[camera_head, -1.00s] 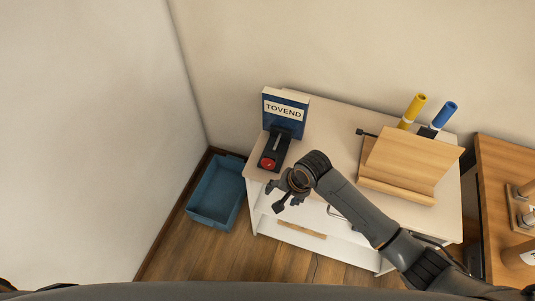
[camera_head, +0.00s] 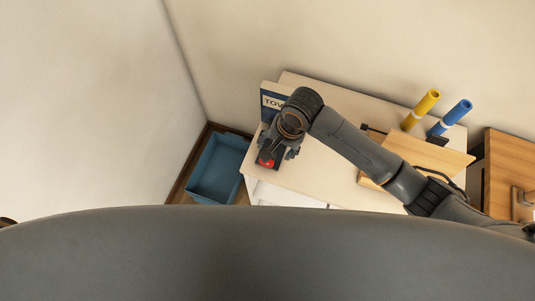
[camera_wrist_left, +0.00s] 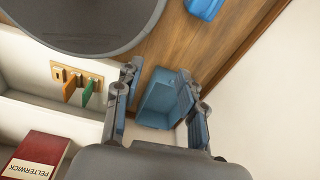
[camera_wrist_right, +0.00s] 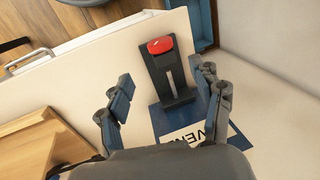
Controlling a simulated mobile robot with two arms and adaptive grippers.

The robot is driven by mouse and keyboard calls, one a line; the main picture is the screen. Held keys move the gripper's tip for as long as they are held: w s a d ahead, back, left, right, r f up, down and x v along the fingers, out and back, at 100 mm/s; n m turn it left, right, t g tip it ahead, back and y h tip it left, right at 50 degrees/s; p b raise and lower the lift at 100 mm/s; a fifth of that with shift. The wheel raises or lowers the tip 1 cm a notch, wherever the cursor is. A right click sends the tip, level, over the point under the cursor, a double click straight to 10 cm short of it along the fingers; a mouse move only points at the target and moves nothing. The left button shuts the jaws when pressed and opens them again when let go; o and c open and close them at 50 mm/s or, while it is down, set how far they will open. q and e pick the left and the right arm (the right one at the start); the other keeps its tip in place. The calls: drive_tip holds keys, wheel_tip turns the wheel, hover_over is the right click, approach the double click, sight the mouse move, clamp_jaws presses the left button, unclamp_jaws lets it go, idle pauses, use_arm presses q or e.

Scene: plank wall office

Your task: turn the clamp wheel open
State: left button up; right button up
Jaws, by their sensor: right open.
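The clamp is a black block with a grey bar and a round red wheel (camera_wrist_right: 160,45) at its front, standing on a pale cabinet top. In the head view the red wheel (camera_head: 266,161) shows just below my right gripper (camera_head: 278,146), which hides most of the clamp. In the right wrist view my right gripper (camera_wrist_right: 166,80) is open, its two fingers apart with the clamp seen between and beyond them. They do not appear to touch the wheel. My left gripper (camera_wrist_left: 160,100) is open and empty, seen in the left wrist view.
A wooden stand (camera_head: 428,152) and yellow (camera_head: 422,108) and blue (camera_head: 452,117) tubes are right. A blue bin (camera_head: 218,168) sits on the floor left of the cabinet.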

hover_over(271, 164)
drive_tip(key=x, duration=0.2)
drive_tip(key=d+x, duration=0.1)
drive_tip(key=x, duration=0.2)
drive_tip(key=shift+s+f, duration=0.15)
drive_tip(key=shift+f, duration=0.1)
drive_tip(key=x, duration=0.3)
drive_tip(key=shift+f+p, duration=0.1)
drive_tip(key=shift+p, duration=0.2)
drive_tip(key=shift+x, duration=1.25)
drive_tip(key=shift+f, duration=0.15)
drive_tip(key=c, duration=1.2)
drive_tip(key=shift+o, duration=0.2)
drive_tip(key=shift+a+h+p, duration=0.15)
drive_tip(key=shift+h+p, duration=0.35)
drive_tip(key=shift+p, duration=0.15)
drive_tip(key=shift+a+g+h, duration=0.1)
drive_tip(key=shift+g+h, duration=0.2)
drive_tip(key=shift+h, duration=0.2)
drive_tip(key=shift+w+f+g+h, duration=0.1)
drive_tip(key=shift+w+g+h, duration=0.2)
drive_tip(key=shift+h, duration=0.6)
use_arm(q)
drive_tip(key=shift+s+d+r, duration=0.1)
drive_tip(key=shift+s+r, duration=0.75)
use_arm(e)
drive_tip(key=shift+s, duration=0.1)
